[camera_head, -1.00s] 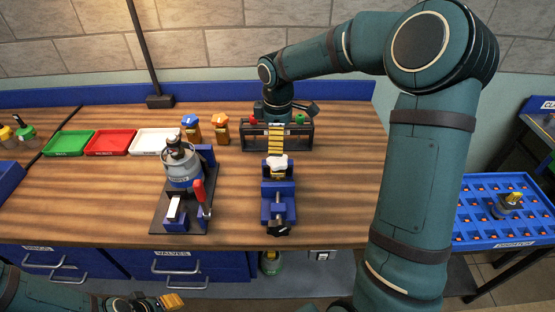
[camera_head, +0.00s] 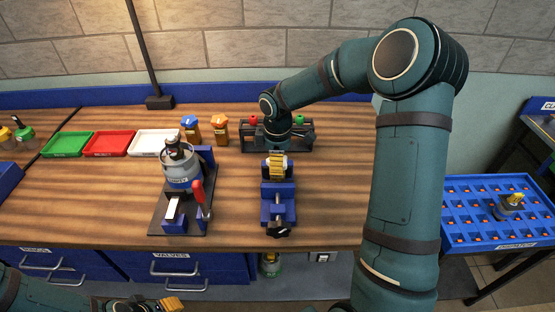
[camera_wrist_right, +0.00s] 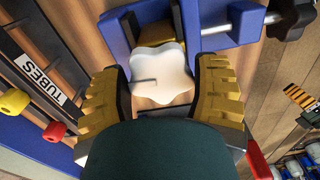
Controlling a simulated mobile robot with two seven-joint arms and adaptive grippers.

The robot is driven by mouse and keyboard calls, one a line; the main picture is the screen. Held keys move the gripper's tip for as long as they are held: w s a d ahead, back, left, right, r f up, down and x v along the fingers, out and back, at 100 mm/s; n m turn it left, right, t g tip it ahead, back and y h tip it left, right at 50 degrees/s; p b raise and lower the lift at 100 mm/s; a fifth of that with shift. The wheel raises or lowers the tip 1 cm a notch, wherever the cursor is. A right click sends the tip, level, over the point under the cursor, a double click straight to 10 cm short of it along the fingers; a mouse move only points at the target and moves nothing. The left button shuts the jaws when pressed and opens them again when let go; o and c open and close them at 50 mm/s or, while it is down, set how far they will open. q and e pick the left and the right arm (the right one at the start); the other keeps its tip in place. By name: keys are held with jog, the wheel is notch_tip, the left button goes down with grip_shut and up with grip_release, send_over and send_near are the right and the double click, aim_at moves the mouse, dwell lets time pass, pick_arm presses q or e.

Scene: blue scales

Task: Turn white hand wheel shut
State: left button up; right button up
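The white hand wheel (camera_wrist_right: 160,72) is a lobed knob at the blue vise (camera_head: 278,208), and shows in the right wrist view. My right gripper (camera_wrist_right: 158,95) is open, with one yellow finger on each side of the wheel; I cannot tell whether either finger touches it. In the head view my right gripper (camera_head: 277,166) points down at the back end of the vise and hides the wheel. My left gripper (camera_head: 160,304) is partly seen at the bottom edge, away from the vise; its opening is unclear.
A tube rack (camera_head: 308,136) with red and green knobs stands just behind my right gripper. A grey canister in a stand (camera_head: 180,167) with a red lever is left of the vise. Green, red and white trays (camera_head: 152,142) lie farther left. Bare bench lies right of the vise.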

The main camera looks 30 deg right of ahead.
jog(key=c, duration=0.4)
jog(key=shift+c, duration=0.2)
